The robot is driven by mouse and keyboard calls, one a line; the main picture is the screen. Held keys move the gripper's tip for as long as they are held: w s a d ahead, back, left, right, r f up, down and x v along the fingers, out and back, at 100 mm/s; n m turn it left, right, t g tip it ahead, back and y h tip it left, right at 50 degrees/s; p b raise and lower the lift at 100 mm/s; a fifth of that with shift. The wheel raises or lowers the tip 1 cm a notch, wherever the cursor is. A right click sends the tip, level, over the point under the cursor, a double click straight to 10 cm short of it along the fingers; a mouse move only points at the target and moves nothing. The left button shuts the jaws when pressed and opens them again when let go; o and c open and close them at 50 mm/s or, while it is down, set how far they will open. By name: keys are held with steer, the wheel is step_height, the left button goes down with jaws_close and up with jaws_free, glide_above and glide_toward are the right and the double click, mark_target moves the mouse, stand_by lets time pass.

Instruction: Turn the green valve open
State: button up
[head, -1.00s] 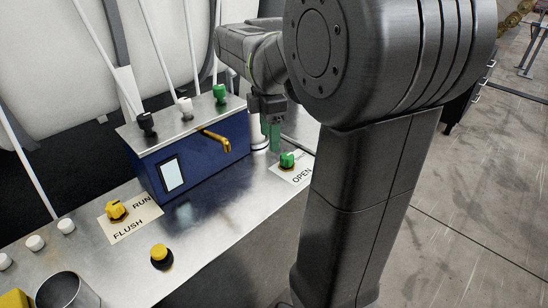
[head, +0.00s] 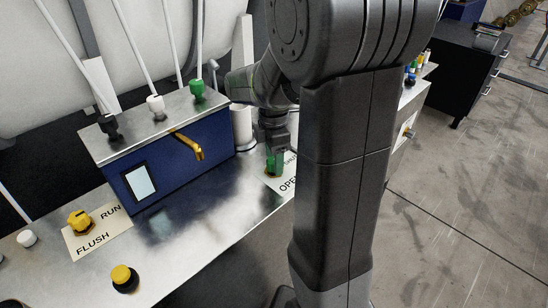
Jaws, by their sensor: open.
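The green valve (head: 269,175) is on the metal bench beside the label marked OPEN (head: 285,184). Only a little of it shows, because my gripper (head: 274,163) covers most of it. My gripper points down at the valve, with its green fingertips at the valve's height or just above. The jaws are open. I cannot tell whether the fingers touch the valve or which way its handle points. The other word on the label is partly hidden.
A blue box (head: 185,160) with a brass spout (head: 190,146) stands left of my gripper. A yellow RUN/FLUSH knob (head: 80,220) and a yellow button (head: 123,277) are on the bench. My arm hides the bench to the right.

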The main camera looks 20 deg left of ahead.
steer(key=shift+f, duration=0.15)
steer(key=shift+c, duration=0.5)
steer(key=c, duration=0.9)
steer(key=shift+m, duration=0.4)
steer(key=m+p, duration=0.1)
steer(key=m, duration=0.1)
steer(key=shift+m+p, duration=0.3)
steer(key=shift+m, duration=0.1)
steer(key=m+p, duration=0.1)
steer(key=m, duration=0.4)
steer(key=shift+p, duration=0.35)
steer(key=m+p, duration=0.1)
steer(key=m, duration=0.3)
steer(key=shift+m, duration=0.4)
steer(key=shift+m+y+p, duration=0.3)
steer(key=shift+m, duration=2)
